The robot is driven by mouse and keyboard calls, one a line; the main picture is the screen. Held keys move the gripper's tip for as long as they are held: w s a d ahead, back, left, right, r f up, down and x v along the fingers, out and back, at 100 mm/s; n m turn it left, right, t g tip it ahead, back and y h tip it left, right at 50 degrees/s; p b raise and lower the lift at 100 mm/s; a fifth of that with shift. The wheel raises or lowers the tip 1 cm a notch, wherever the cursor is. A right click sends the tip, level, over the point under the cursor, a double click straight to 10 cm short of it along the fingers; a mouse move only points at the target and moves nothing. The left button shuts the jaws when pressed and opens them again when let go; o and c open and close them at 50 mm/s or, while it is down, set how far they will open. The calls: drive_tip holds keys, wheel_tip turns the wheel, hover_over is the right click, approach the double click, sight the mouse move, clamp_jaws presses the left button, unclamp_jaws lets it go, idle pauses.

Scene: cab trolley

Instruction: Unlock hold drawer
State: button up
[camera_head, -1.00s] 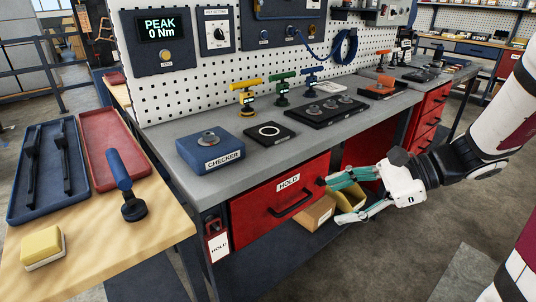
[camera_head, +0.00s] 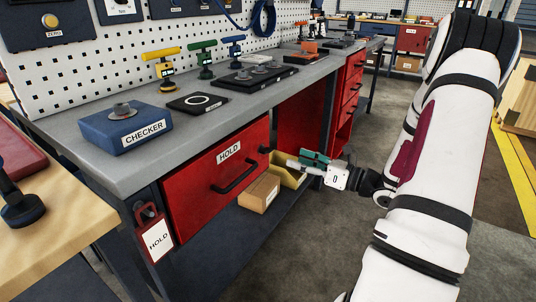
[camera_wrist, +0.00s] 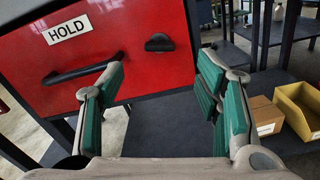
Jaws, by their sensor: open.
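The red hold drawer (camera_head: 205,202) is closed under the bench top, with a white HOLD label and a black bar handle (camera_head: 235,178). In the wrist view, the drawer (camera_wrist: 140,80) fills the upper left. A small black lock knob (camera_wrist: 159,43) sits right of the handle, its bar roughly horizontal; the knob also shows at the drawer's right end in the head view (camera_head: 266,150). My gripper (camera_head: 296,162) is open and empty, just right of the drawer front. In the wrist view its teal-padded fingers (camera_wrist: 162,68) are spread below the knob, apart from it.
A red HOLD tag (camera_head: 156,238) hangs at the bench's left leg. A cardboard box (camera_head: 259,192) and a yellow bin (camera_head: 292,174) stand on the lower shelf. The blue checker (camera_head: 125,130) stands on the bench top above the drawer. The floor in front is clear.

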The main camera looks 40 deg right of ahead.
sight(269, 150)
drive_tip(key=b+x, duration=0.2)
drive_tip(key=x, duration=0.8)
drive_tip(key=shift+w+b, duration=0.1)
drive_tip(key=shift+b, duration=0.2)
